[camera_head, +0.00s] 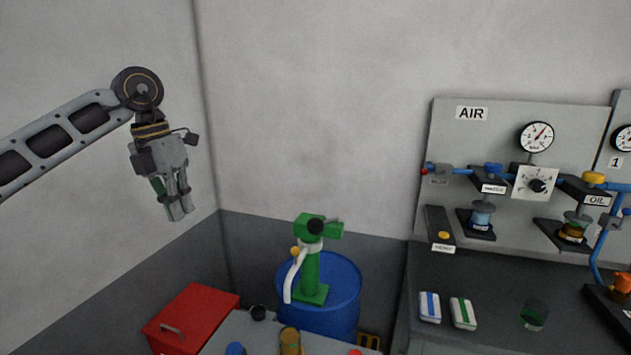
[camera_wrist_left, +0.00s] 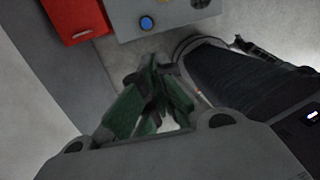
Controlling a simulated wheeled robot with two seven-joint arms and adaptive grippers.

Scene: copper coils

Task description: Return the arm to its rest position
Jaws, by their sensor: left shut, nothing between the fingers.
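My left arm (camera_head: 62,140) comes in from the left and is raised in front of the bare wall. My left gripper (camera_head: 180,208) hangs from it, pointing down, shut and empty. It is high above the red box and touches nothing. In the left wrist view the green-padded fingers (camera_wrist_left: 152,100) are together with nothing between them. My right gripper is in neither view.
A red box (camera_head: 190,318), a blue drum (camera_head: 345,285) with a green pump (camera_head: 310,265), and a grey table (camera_head: 250,335) stand below. At right, a dark bench (camera_head: 480,285) holds two small packs (camera_head: 446,310) and a green cup (camera_head: 534,315), beneath a gauge panel (camera_head: 450,130).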

